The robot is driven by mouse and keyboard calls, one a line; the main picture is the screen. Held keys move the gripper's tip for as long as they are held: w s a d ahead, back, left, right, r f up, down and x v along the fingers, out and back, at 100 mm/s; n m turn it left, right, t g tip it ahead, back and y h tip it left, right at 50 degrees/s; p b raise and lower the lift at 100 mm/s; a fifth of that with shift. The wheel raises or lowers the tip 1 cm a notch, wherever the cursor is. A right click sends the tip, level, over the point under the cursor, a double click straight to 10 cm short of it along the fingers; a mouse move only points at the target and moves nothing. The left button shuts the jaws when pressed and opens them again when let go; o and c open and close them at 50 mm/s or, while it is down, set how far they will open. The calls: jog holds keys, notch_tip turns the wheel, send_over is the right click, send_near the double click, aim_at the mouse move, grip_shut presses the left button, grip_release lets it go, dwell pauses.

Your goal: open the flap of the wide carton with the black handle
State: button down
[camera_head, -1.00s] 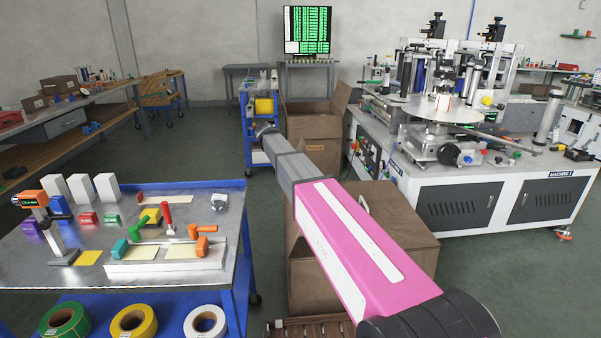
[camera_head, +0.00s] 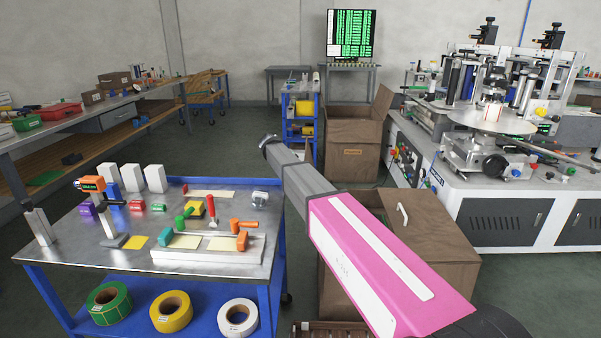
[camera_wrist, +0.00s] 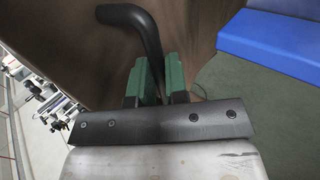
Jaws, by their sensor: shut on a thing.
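In the wrist view a bent black handle (camera_wrist: 128,16) stands out from a brown panel (camera_wrist: 205,25). My gripper (camera_wrist: 160,75) has its two green fingers on either side of the handle's lower end and is shut on it. A wide brown carton (camera_head: 445,255) stands at the lower middle, partly behind my arm.
A blue-framed workbench (camera_head: 60,258) with tools and tape rolls stands close on the left. A brown carton (camera_head: 352,150) with raised flaps stands farther back. The white labelling machine (camera_head: 500,215) fills the right. Grey floor (camera_head: 230,150) is open behind the workbench.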

jog(key=shift+s+d+f, duration=0.1)
jog(key=shift+f, duration=0.1)
jog(key=c, duration=1.1)
grip_release()
jog(key=shift+r, duration=0.1)
jog(key=v, duration=1)
jog(key=shift+a+r, duration=0.25)
